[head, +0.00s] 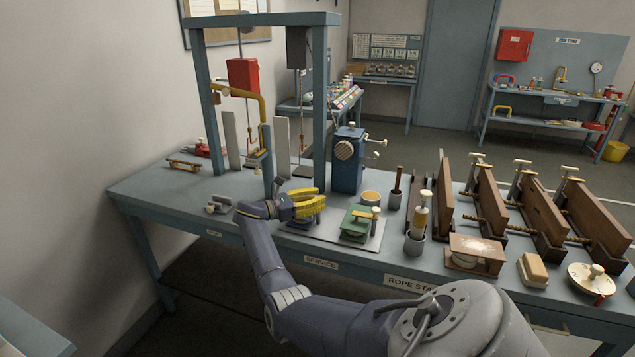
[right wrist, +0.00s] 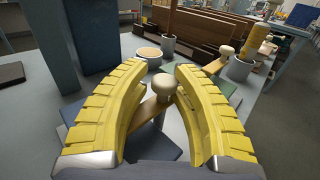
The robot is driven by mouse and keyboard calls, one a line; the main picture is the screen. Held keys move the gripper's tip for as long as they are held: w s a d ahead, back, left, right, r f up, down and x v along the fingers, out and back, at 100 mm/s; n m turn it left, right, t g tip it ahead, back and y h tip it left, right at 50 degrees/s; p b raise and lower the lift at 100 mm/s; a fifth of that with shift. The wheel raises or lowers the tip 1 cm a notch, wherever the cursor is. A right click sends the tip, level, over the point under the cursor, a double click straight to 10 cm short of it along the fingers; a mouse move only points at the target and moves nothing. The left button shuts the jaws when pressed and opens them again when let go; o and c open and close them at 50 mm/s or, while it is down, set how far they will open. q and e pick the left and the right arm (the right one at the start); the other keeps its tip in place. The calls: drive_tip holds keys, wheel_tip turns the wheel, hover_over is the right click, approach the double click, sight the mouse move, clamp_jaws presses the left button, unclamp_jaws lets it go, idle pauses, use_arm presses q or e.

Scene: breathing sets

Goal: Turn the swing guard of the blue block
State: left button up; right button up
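The blue block (head: 300,224) sits on a pale plate near the table's front edge, largely hidden under my right gripper (head: 316,203). In the right wrist view, its swing guard (right wrist: 148,113) is a tan bar with a round cream knob (right wrist: 164,86). My right gripper (right wrist: 162,70) is open, with its curved yellow fingers on either side of the knob. Gaps show between knob and fingers, and I see no grip. The green block (head: 356,225) stands just to the right with its own bar and knob (right wrist: 225,56). My left gripper is not in view.
A tall blue box with a round wooden face (head: 347,160) stands behind the blocks. A blue frame post (head: 267,160) rises close behind my gripper. A cup (head: 371,198), a grey holder (head: 414,242) and wooden boards (head: 490,205) stand to the right.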

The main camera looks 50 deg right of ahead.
drive_tip(key=shift+o, duration=1.2)
drive_tip(key=shift+s+a+r, duration=0.1)
drive_tip(key=shift+s+r, duration=0.2)
drive_tip(key=shift+r, duration=0.3)
drive_tip(key=shift+w+f, duration=0.1)
drive_tip(key=shift+f, duration=0.1)
drive_tip(key=shift+a, duration=0.1)
drive_tip(key=v, duration=1.1)
drive_tip(key=shift+w+a, duration=0.25)
drive_tip(key=shift+f, duration=0.1)
